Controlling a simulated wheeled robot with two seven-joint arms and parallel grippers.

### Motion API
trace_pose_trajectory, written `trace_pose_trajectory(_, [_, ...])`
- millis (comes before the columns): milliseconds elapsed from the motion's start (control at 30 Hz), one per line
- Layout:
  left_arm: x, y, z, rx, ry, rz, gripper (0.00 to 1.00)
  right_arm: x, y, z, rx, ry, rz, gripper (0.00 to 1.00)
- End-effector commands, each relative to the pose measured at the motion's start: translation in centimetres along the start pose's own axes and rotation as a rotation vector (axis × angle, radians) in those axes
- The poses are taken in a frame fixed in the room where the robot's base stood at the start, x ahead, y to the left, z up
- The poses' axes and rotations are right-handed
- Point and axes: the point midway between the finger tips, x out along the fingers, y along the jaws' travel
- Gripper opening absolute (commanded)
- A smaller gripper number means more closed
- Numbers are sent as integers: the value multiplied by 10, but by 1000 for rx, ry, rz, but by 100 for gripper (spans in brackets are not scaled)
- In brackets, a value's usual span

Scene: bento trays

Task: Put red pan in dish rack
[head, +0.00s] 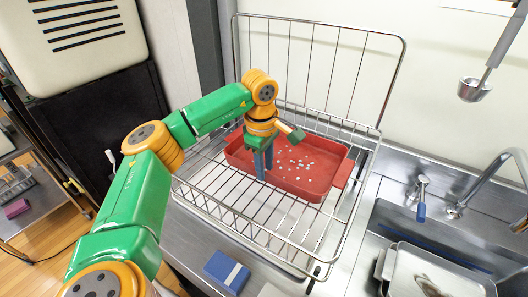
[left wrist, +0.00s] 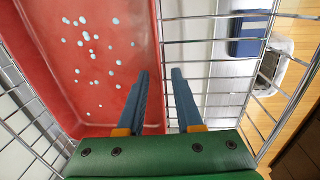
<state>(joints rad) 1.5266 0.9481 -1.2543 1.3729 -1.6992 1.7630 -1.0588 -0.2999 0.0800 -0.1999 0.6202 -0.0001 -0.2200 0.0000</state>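The red pan (head: 312,180), a rectangular tray with many small pale spots on its floor, lies inside the wire dish rack (head: 222,203), toward its back right. My left gripper (head: 263,168) reaches down at the pan's near left side. In the left wrist view the two blue fingers (left wrist: 164,95) are apart, with the side wall of the red pan (left wrist: 100,60) running between them. A gap shows beside the right finger, so the gripper looks open. The wire rack (left wrist: 230,95) lies beneath it. My right gripper is not in view.
A tall wire back (head: 318,60) rises behind the rack. A blue block (head: 226,271) lies on the counter in front. A sink with a metal pan (head: 440,272) and faucet (head: 480,190) is at right. A ladle (head: 475,88) hangs above it.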

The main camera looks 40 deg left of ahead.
Motion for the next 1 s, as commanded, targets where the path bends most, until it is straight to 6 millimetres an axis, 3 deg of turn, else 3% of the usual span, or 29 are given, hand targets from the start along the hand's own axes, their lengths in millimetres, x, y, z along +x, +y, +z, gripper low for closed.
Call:
trace_pose_trajectory(200, [-54,1,1,1,-1,4,34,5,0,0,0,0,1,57])
trace_pose_trajectory(400, [-87,1,0,0,0,2,34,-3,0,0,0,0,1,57])
trace_pose_trajectory(1000, [-91,0,0,0,0,0,34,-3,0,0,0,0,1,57])
